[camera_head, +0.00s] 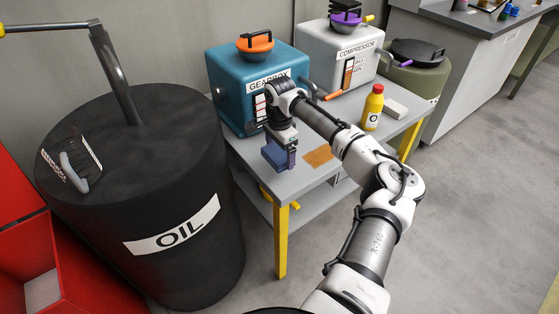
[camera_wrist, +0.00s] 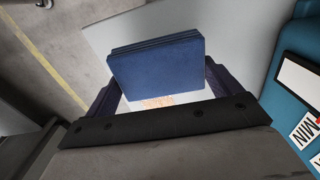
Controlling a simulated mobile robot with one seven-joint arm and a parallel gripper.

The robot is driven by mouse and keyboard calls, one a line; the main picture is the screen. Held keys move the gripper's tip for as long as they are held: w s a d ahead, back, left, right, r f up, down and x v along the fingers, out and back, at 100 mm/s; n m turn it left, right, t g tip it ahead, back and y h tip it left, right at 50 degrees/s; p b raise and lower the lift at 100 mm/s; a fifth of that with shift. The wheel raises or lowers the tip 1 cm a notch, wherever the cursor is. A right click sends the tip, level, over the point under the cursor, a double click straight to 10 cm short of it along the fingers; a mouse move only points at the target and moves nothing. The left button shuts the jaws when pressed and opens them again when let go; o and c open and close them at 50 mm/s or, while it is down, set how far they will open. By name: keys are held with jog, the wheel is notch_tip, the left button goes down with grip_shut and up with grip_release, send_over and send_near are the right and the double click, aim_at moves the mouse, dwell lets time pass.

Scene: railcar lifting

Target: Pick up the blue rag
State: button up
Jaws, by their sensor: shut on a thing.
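The blue rag (camera_wrist: 157,68) is a flat, folded, layered blue block between the two fingers of my gripper (camera_wrist: 160,85) in the wrist view. In the head view the blue rag (camera_head: 273,155) shows below my gripper (camera_head: 284,150), over the near left part of the grey table (camera_head: 250,150). My gripper is shut on the rag. The wrist view shows table surface around it, and I cannot tell whether the rag touches the table.
An orange cloth (camera_head: 319,156) lies right of my gripper. A teal gearbox (camera_head: 240,70) stands behind it, a grey compressor (camera_head: 315,48) farther right. A yellow bottle (camera_head: 374,107) and white block (camera_head: 396,108) stand at right. A black oil drum (camera_head: 140,190) is at left.

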aim_at(280, 152)
notch_tip(280, 152, up, 16)
jog(key=b, duration=0.1)
jog(key=shift+f+b, duration=0.25)
jog(key=shift+b, duration=0.1)
